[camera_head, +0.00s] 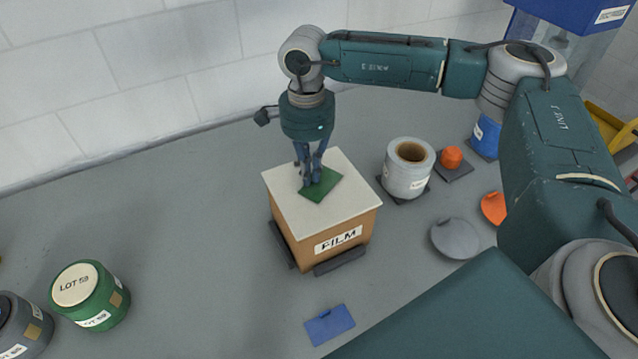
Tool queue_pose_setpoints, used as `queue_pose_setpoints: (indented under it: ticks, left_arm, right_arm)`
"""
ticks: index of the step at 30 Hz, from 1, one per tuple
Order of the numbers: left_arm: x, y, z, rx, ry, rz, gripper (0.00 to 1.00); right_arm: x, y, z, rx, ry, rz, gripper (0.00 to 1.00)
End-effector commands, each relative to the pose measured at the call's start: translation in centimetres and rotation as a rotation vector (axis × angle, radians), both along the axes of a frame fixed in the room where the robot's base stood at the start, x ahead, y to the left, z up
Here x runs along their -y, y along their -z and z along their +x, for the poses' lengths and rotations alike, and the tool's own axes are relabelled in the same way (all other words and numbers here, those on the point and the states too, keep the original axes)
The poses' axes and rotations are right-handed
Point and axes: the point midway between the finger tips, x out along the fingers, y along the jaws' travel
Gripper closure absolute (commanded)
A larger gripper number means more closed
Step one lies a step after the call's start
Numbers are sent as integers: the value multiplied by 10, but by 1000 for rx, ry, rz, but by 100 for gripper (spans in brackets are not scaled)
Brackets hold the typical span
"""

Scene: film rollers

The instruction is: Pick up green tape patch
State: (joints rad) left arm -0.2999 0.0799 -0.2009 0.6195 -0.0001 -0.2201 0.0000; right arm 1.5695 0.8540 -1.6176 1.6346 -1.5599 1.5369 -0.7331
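The green tape patch (324,187) lies on the white top of a brown box labelled FILM (335,218). My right gripper (313,184) points straight down at the patch, with its fingertips at the patch's left part. The two fingers look close together. I cannot tell whether they pinch the patch or only touch it. The fingers hide a small part of the patch. My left gripper does not show.
A film roll (408,170) stands right of the box, near an orange knob (451,157) and a grey disc (456,238). A blue patch (330,324) lies on the grey floor in front. A green drum (90,295) stands at the lower left. Floor left of the box is clear.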

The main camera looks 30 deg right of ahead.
Motion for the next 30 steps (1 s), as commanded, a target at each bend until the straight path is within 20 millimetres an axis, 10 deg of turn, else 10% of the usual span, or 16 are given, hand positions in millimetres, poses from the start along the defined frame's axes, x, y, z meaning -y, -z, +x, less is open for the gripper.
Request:
queue_pose_setpoints:
  ticks: [19, 30]
  left_arm:
    - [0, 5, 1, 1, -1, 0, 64]
    - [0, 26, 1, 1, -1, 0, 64]
  right_arm:
    - [0, -16, 2, 4, 1, 1, 100]
    - [-1, -102, 2, 8, 0, 3, 100]
